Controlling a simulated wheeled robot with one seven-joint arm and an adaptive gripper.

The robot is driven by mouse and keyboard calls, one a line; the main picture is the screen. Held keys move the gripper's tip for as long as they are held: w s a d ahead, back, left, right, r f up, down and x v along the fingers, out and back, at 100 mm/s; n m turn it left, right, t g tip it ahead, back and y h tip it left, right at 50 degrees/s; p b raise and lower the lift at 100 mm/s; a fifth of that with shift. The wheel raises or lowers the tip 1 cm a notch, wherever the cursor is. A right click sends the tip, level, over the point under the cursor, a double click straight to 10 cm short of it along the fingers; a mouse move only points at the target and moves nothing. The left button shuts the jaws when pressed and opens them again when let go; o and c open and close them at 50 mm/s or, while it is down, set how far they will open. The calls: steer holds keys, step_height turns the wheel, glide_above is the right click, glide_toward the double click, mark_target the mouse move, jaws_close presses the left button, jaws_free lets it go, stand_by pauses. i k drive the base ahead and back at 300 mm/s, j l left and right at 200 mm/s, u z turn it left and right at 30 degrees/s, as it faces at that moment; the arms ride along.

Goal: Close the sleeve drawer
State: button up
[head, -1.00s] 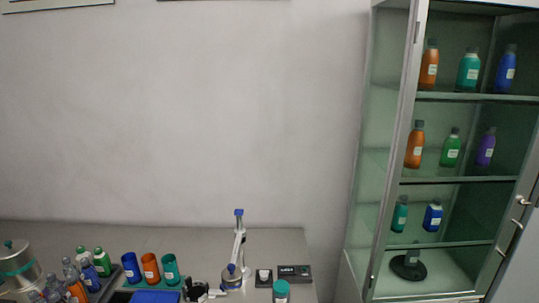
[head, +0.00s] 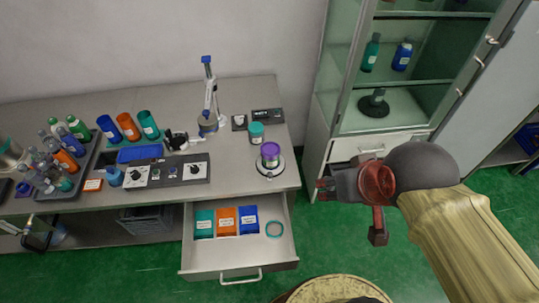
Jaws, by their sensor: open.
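The sleeve drawer (head: 270,265) is pulled out from under the right end of the bench in the head view. Its bar handle (head: 240,280) is on the front panel.
The bench top (head: 230,110) holds bottles, colored cups, a control panel (head: 166,172) and a round device (head: 270,162) with a purple top. A glass cabinet (head: 340,100) stands at the right. Green floor (head: 145,272) is clear left of the drawer.

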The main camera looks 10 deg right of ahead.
mark_target(214, 258)
steer(key=k+u, duration=0.1)
steer(key=u, duration=0.25)
steer(key=j+u, duration=0.15)
steer(key=u, duration=0.15)
steer(key=k+j+u, duration=0.1)
steer(key=u, duration=0.25)
